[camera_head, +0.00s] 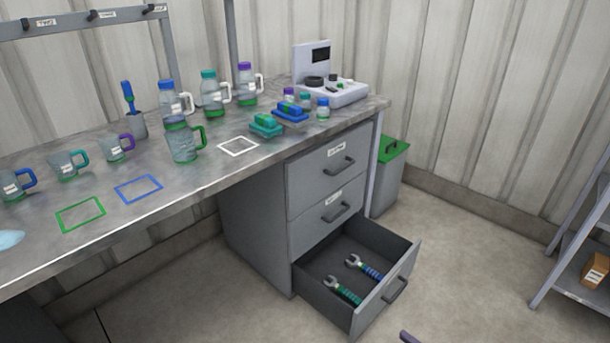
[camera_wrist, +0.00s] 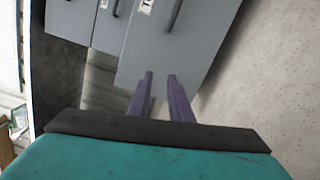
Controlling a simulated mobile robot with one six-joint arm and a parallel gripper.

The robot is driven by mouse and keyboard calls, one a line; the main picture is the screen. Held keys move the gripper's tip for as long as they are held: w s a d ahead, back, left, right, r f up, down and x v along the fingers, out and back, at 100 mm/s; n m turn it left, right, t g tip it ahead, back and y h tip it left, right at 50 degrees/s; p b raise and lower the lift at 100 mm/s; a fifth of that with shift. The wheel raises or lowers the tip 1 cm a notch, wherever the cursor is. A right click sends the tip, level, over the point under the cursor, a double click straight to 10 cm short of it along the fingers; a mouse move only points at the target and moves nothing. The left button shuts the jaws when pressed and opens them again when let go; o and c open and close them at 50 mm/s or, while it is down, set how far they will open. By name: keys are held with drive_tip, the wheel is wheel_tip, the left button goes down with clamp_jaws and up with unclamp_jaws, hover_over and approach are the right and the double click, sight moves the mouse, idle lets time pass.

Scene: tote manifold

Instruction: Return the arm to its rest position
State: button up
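My gripper (camera_wrist: 160,78) shows in the wrist view as two dark purple fingers. They stand apart with an empty gap between them, so it is open and holds nothing. Grey drawer fronts (camera_wrist: 172,62) of the cabinet lie beyond the fingertips. In the head view, a small purple piece at the bottom edge looks like a tip of my gripper (camera_head: 409,337), close to the open bottom drawer (camera_head: 378,310). The rest of my arm is out of the head view.
Two wrenches (camera_head: 345,291) lie in the open drawer, which juts out from the cabinet (camera_head: 255,230). The workbench (camera_head: 205,182) carries mugs, bottles and a white device (camera_head: 345,92). A bin (camera_head: 387,185) and a shelf rack (camera_head: 565,245) stand right. Floor between is clear.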

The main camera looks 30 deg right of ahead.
drive_tip(key=w+a+r+n+g+y+p, duration=0.2)
drive_tip(key=w+a+n+g+y, duration=0.25)
drive_tip(key=a+n, duration=0.55)
drive_tip(key=w+a+r+n+g+y+p, duration=0.25)
drive_tip(key=w+a+n+g, duration=0.25)
drive_tip(key=a, duration=1)
drive_tip(key=s+a+r+n+g+p, duration=0.2)
drive_tip(key=a+n+g, duration=0.2)
drive_tip(key=a+n, duration=0.25)
drive_tip(key=s+a+r+n+g+p, duration=0.1)
drive_tip(key=a+r+n+g+p, duration=0.1)
drive_tip(key=a+n+g, duration=0.45)
drive_tip(key=s+a+r+n+g+h+p, duration=0.3)
drive_tip(key=s+a+r+n+h+p, duration=0.4)
drive_tip(key=n, duration=1.4)
drive_tip(key=s+a+r+h, duration=0.3)
drive_tip(key=r+h, duration=0.1)
drive_tip(key=shift+r+p, duration=0.3)
drive_tip(key=shift+r, duration=0.05)
drive_tip(key=shift+d, duration=0.15)
